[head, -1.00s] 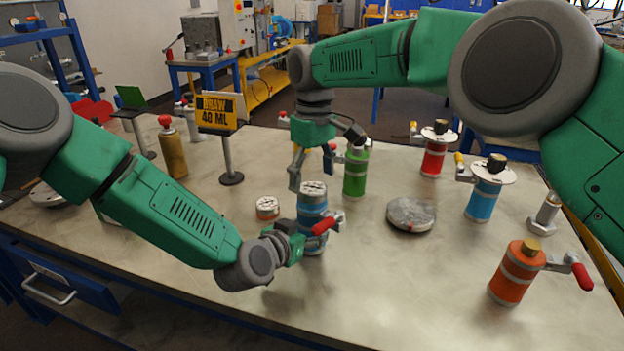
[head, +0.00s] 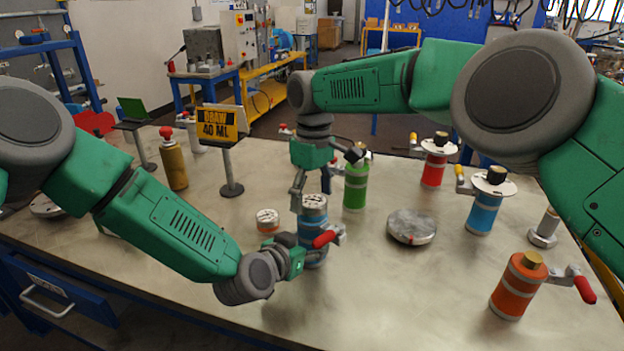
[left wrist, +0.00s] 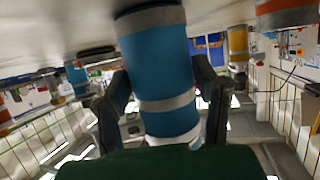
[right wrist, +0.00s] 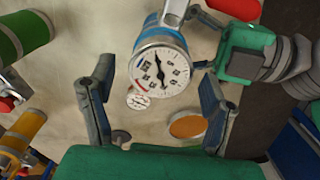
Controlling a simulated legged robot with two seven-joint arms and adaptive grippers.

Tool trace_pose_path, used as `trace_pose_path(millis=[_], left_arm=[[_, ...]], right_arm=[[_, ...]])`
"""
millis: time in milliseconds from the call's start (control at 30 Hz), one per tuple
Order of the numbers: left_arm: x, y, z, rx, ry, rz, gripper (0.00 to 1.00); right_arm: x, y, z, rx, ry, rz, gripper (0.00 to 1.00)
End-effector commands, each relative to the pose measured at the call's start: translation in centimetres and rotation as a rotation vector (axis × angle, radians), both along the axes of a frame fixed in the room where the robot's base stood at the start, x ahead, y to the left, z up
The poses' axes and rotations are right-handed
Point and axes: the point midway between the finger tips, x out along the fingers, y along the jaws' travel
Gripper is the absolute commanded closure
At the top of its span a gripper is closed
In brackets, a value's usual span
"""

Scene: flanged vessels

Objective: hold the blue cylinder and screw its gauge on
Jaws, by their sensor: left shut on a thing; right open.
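The blue cylinder (head: 313,240) stands upright at the middle of the table, with a red-handled valve on its side. A white-faced gauge (right wrist: 160,70) sits on its top; whether it is screwed tight cannot be told. My left gripper (head: 300,246) is shut around the cylinder's body. The left wrist view shows the blue body (left wrist: 158,65) between its two fingers. My right gripper (head: 312,195) points down from above at the cylinder's top. It is open, and in the right wrist view its fingers stand apart on either side of the gauge.
A small dial-topped piece (head: 267,219) lies just left of the cylinder. A green cylinder (head: 356,185) stands close behind to the right. A grey disc (head: 411,227) and an orange cylinder (head: 518,285) are to the right. A "DRAW 40 ML" sign (head: 217,122) stands behind left.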

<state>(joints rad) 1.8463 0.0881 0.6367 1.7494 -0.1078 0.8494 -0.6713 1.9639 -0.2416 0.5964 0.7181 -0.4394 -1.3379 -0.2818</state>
Motion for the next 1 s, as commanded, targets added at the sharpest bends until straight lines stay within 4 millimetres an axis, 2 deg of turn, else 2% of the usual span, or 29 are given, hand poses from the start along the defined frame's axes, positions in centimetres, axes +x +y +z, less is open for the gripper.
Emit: trace_pose_path(millis=[200, 567, 667, 700, 733, 967, 1000], left_arm=[[-0.1, 0.0, -0.2, 0.001, 0.005, -0.001, 1.0], [-0.1, 0.0, -0.2, 0.001, 0.005, -0.001, 1.0], [-0.1, 0.0, -0.2, 0.001, 0.005, -0.001, 1.0], [-0.1, 0.0, -0.2, 0.001, 0.005, -0.001, 1.0], [-0.1, 0.0, -0.2, 0.001, 0.005, -0.001, 1.0], [-0.1, 0.0, -0.2, 0.001, 0.005, -0.001, 1.0], [-0.1, 0.0, -0.2, 0.001, 0.005, -0.001, 1.0]], right_arm=[[-0.1, 0.0, -2.4, 0.0, 0.001, 0.0, 0.28], [-0.1, 0.0, -2.8, 0.001, -0.001, 0.0, 0.28], [-0.1, 0.0, -2.8, 0.001, -0.001, 0.0, 0.6], [-0.1, 0.0, -2.8, 0.001, -0.001, -0.001, 0.74], [-0.1, 0.0, -2.8, 0.0, -0.001, -0.001, 0.81], [-0.1, 0.0, -2.7, 0.0, -0.001, -0.007, 0.81], [-0.1, 0.0, -2.7, 0.0, -0.001, -0.007, 0.43]])
